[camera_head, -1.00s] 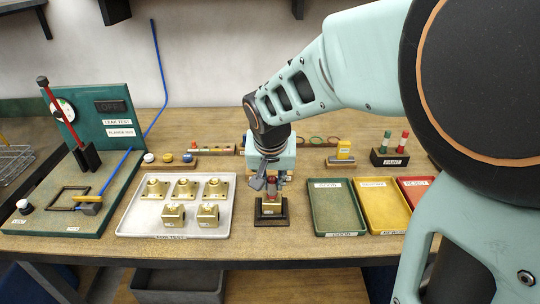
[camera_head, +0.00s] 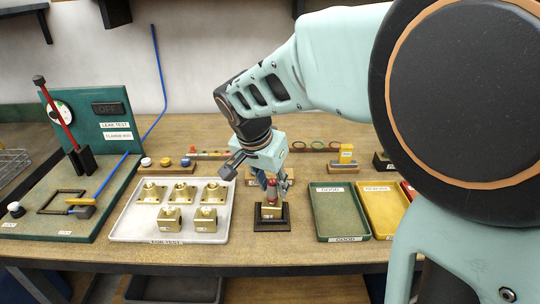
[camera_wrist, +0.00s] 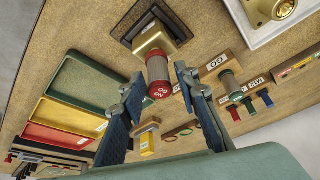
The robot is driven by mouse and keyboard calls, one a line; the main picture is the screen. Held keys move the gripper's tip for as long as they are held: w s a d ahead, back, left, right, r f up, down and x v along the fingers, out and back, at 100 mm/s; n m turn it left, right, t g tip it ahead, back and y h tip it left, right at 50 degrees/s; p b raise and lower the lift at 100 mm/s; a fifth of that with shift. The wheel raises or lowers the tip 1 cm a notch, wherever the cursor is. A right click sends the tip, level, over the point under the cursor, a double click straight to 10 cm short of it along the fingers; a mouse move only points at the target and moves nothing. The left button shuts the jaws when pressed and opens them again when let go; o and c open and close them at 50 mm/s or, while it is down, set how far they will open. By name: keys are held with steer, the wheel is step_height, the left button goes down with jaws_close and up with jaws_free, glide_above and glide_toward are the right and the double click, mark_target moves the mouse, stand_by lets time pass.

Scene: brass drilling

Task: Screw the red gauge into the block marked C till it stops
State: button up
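The red gauge (camera_head: 271,190) stands in the top of a brass block (camera_head: 271,211), which sits in a dark square fixture (camera_head: 257,222) at the front middle of the table. No letter C is readable on the block. My gripper (camera_head: 279,178) is tilted close above the gauge. In the wrist view its two fingers (camera_wrist: 160,92) are spread wide, with the gauge between and just beyond their tips, apparently touching neither. How deep the gauge sits is unclear.
A white tray (camera_head: 120,235) with several brass blocks lies left of the fixture. Green (camera_head: 340,239) and yellow (camera_head: 392,234) trays lie right, with a red one partly hidden by my arm. The leak-test stand (camera_head: 116,130) is far left. Small racks stand behind.

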steer(key=n+y, duration=0.1)
steer(key=n, duration=0.2)
steer(key=shift+r+n+t+p, duration=0.15)
steer(key=shift+n+t+p, duration=0.15)
steer(key=shift+p, duration=0.05)
steer(key=n+y+p, duration=0.1)
steer(key=n+p, duration=0.1)
steer(key=n, duration=0.2)
steer(key=shift+y, duration=0.4)
steer(key=shift+n+y+p, duration=0.4)
steer(key=shift+n+y, duration=0.2)
steer(key=shift+n, duration=0.8)
steer(key=shift+a+f+n+b, duration=0.1)
steer(key=shift+f+n+b, duration=0.25)
steer(key=shift+n, duration=0.55)
steer(key=shift+r+y, duration=0.2)
steer(key=shift+y, duration=0.2)
steer(key=shift+g, duration=0.4)
